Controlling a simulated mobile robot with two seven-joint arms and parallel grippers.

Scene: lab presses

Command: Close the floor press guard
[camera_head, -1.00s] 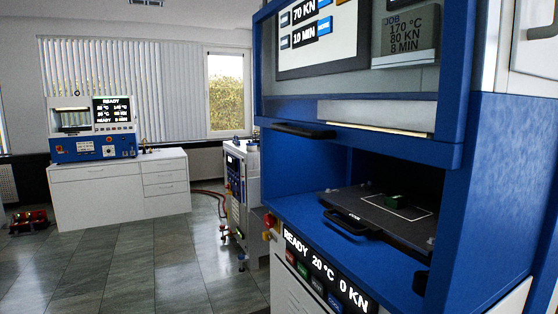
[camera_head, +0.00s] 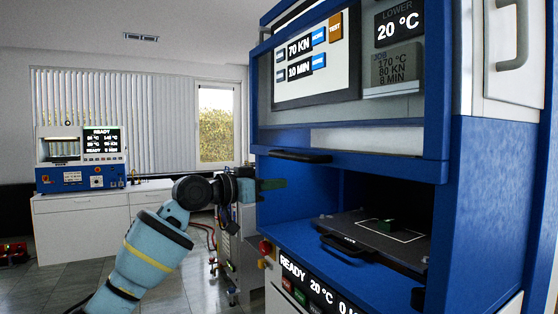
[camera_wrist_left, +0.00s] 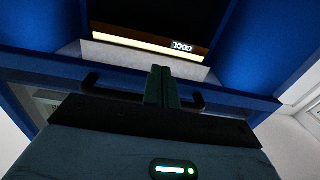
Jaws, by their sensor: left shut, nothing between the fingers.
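The floor press is the large blue machine on the right of the head view. Its guard (camera_head: 385,168) is raised, with its blue lower edge above the open work space. The guard's black handle (camera_head: 300,155) sticks out at the left of that edge. My left gripper (camera_head: 283,184) is shut and empty, a little below the handle in the head view. In the left wrist view its fingers (camera_wrist_left: 161,86) stand in front of the handle (camera_wrist_left: 145,97), hiding its middle. I cannot tell whether they touch. My right gripper is not in view.
A red button (camera_head: 266,247) sits at the press's front left corner. A smaller press (camera_head: 80,160) stands on a white cabinet (camera_head: 90,220) at the back left.

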